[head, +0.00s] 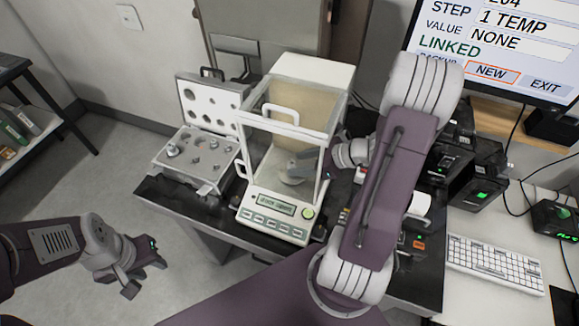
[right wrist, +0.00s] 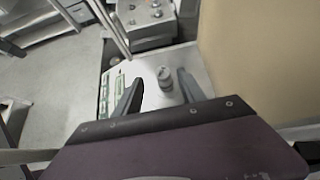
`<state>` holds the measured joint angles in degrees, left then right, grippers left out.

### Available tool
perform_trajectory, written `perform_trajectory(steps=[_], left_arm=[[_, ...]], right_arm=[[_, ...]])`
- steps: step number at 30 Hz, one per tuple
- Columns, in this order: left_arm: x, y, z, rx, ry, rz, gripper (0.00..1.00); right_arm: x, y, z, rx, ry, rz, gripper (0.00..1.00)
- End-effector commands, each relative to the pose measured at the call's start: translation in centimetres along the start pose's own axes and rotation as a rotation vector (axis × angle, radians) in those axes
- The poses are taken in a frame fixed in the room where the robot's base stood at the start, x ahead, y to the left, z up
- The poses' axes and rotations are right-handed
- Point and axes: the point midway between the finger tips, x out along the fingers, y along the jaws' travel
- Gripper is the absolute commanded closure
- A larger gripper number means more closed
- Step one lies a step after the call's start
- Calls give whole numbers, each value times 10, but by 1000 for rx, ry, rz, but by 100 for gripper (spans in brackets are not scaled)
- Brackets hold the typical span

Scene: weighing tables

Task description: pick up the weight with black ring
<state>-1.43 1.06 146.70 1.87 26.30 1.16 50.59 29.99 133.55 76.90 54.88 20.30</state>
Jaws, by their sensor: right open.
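A small grey metal weight (right wrist: 165,77) with a narrow neck and knob stands upright in the right wrist view, on the light floor of the balance chamber. I cannot make out clearly whether its ring is black. My right gripper (right wrist: 159,80) is open, its two dark fingers on either side of the weight with gaps showing. In the head view, my right arm reaches in at the right side of the glass-walled balance (head: 272,205), and its fingertips are hard to make out. My left gripper (head: 143,274) is open and empty, low at the left, away from the table.
A grey weight case (head: 165,160) with several weights and a raised lid with holes stands left of the balance on the dark table (head: 160,198). Dark devices (head: 478,178), a keyboard (head: 495,262) and a monitor (head: 490,45) are at the right.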

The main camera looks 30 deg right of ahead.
Motion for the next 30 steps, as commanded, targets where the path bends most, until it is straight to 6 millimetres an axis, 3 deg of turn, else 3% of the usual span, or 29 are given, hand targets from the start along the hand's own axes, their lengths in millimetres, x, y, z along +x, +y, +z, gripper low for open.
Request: perform_trajectory(steps=[7, 15, 22, 23, 27, 28, 30], left_arm=[[1, 0, 0, 0, 0, 0, 64], [2, 0, 0, 0, 0, 0, 64], [2, 0, 0, 0, 0, 0, 64], [2, 0, 0, 0, 0, 0, 64], [2, 0, 0, 0, 0, 0, 64], [2, 0, 0, 0, 0, 0, 64], [2, 0, 0, 0, 0, 0, 64]], right_arm=[[16, -1, 1, -1, 1, 2, 52], [59, -4, 3, -1, 2, 3, 52], [61, -5, 3, 0, 2, 0, 52], [61, -5, 3, 0, 2, 0, 55], [61, -5, 3, -1, 2, 0, 94], [61, -5, 3, -1, 2, 0, 100], [61, -5, 3, -1, 2, 0, 100]])
